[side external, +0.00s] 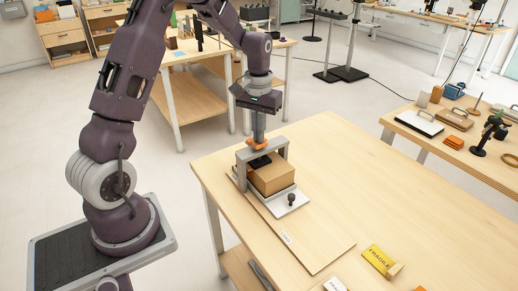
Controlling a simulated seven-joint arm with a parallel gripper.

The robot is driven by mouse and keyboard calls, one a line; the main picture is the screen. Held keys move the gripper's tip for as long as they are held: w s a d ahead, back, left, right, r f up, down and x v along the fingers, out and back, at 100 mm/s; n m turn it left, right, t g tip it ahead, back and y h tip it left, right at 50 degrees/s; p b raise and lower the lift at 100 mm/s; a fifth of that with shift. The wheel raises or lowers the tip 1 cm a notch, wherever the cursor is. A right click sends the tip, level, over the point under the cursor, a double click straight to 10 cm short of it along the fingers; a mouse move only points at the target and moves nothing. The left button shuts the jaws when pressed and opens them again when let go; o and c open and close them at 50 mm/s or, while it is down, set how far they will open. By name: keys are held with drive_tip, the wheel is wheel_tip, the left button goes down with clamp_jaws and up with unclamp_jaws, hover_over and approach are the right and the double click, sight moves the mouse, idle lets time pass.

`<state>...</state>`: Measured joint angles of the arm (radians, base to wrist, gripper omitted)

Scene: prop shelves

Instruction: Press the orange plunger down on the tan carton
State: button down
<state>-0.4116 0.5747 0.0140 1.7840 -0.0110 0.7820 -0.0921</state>
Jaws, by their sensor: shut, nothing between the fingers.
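The orange plunger (257,145) sits at the top of a grey press frame (282,151) on the wooden table. A black pad (261,162) shows below it, over the tan carton (274,179). The pad looks to be at the carton's top face; I cannot tell how hard it presses. My gripper (259,133) points straight down, shut and empty, directly over the plunger. Its fingertips look to meet the orange part, though contact is hard to tell.
The press stands on a thin board (313,252) on the table (350,165). A yellow FRAGILE sign (379,259) lies at the table's front. Another bench (400,130) with tools stands at right. The table right of the press is clear.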

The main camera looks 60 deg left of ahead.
drive_tip(key=shift+r, duration=3.25)
drive_tip(key=s+d+r+m+t, duration=0.3)
drive_tip(key=s+d+r, duration=0.8)
drive_tip(key=d, duration=0.1)
drive_tip(key=s+d+f+m+t, duration=0.1)
drive_tip(key=s+d+m+t, duration=0.1)
drive_tip(key=s, duration=1)
drive_tip(key=d+m, duration=0.1)
drive_tip(key=d, duration=0.1)
drive_tip(key=shift+s+d+f+t, duration=0.2)
drive_tip(key=shift+s+d+t, duration=0.05)
drive_tip(key=shift+d+t, duration=0.1)
